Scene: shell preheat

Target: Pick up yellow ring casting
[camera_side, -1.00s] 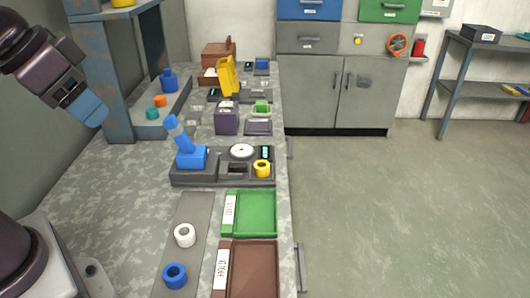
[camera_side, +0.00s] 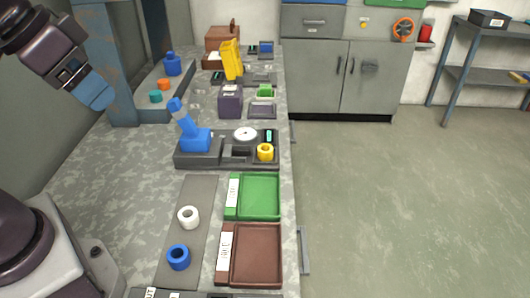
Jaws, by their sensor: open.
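The yellow ring casting (camera_side: 265,152) sits at the right end of a dark grey fixture (camera_side: 212,161) on the bench, its opening facing up. My gripper (camera_side: 97,96) is at the upper left, high above the bench, with blue fingers pointing down and right. It is well apart from the ring and holds nothing visible. It shows side-on, so the gap between its fingers is hard to see.
The fixture carries a blue lever (camera_side: 190,133) and a round white dial (camera_side: 245,134). A white ring (camera_side: 188,217) and a blue ring (camera_side: 178,257) stand on a grey strip. Green (camera_side: 277,200) and brown (camera_side: 276,254) trays lie right of it.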

